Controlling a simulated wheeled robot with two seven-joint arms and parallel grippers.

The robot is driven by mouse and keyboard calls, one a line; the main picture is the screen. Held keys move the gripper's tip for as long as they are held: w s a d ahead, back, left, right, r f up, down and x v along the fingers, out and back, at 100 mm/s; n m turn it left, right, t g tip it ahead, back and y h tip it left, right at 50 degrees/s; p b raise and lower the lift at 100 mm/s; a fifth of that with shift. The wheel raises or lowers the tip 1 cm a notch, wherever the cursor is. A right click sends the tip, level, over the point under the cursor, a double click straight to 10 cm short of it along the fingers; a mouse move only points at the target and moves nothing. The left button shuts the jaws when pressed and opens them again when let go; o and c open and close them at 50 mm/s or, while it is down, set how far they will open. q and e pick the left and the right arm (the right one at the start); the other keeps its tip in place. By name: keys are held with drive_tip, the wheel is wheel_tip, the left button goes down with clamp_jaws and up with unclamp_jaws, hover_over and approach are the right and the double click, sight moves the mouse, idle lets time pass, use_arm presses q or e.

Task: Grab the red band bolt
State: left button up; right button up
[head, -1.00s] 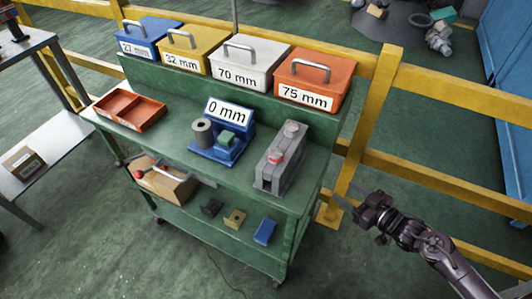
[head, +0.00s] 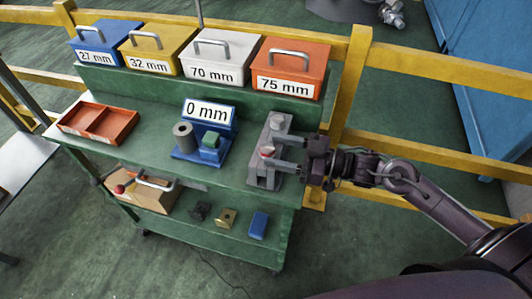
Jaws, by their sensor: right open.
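The red band bolt (head: 266,153) stands in the front part of a grey stepped holder (head: 262,178) on the right end of the green cart's top. Its red part shows; the rest is hidden in the holder. My right gripper (head: 278,154) comes in from the right, open, with its two fingers reaching over the holder. The fingertips are close to the bolt, one on the far side and one on the near side. I cannot tell whether they touch it. A second, pale-topped bolt (head: 277,122) stands farther back in the holder. My left gripper is not in view.
A blue "0 mm" stand (head: 209,114) with a grey cylinder (head: 183,136) and green block is left of the holder. A red-orange tray (head: 98,123) lies farther left. Labelled boxes line the raised back, including the orange "75 mm" box (head: 289,68). A yellow rail (head: 430,67) runs behind.

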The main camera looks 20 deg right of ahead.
sight(259, 152)
drive_tip(key=p+x, duration=0.1)
drive_tip(key=x, duration=0.4)
drive_tip(key=shift+w, duration=0.15)
clamp_jaws()
